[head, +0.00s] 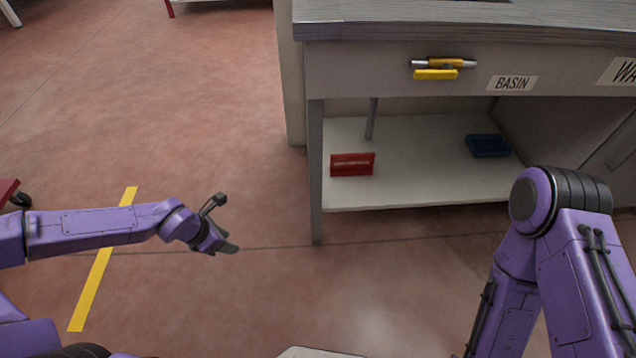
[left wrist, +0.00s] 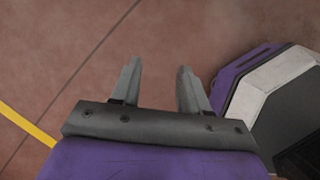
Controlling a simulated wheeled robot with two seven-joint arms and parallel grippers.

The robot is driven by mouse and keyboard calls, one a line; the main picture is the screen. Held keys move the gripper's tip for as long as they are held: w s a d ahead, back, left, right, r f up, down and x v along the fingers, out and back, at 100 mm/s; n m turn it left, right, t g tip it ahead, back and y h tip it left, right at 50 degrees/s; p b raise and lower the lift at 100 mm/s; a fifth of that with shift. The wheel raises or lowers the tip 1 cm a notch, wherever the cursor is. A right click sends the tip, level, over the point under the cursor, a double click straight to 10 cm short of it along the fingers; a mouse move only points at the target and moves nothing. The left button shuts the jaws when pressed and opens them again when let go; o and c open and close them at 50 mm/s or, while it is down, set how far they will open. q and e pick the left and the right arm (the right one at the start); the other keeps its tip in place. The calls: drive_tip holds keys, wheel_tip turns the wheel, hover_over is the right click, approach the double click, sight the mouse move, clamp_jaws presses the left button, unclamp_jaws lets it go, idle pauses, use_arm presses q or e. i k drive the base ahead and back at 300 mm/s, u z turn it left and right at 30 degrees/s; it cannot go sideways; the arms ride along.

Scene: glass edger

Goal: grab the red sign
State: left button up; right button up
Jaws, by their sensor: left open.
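The red sign (head: 352,164) stands near the front left of the low white shelf (head: 420,192) under the grey workbench. It is a small red block with a pale line of text on its face. My left gripper (head: 232,247) is to the left of the workbench, over the floor, apart from the sign. In the left wrist view my left gripper (left wrist: 158,88) is open and empty, with bare floor between its fingers. The sign does not show in that view. My right arm is at the lower right of the head view; its gripper is out of sight.
A blue tray-like object (head: 488,146) lies on the shelf at right. The workbench (head: 390,60) has a front leg (head: 315,175) just left of the sign and a top above it. A yellow-handled item (head: 440,68) is on its front. Open floor lies left, with a yellow line (head: 102,262).

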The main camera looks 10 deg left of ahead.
sight(347, 164)
drive_tip(key=u, duration=0.3)
drive_tip(key=k, duration=0.75)
drive_tip(key=u, duration=0.5)
drive_tip(key=i, duration=1.05)
drive_tip(key=z, duration=1.1)
drive_tip(key=i, duration=1)
drive_tip(key=z, duration=0.95)
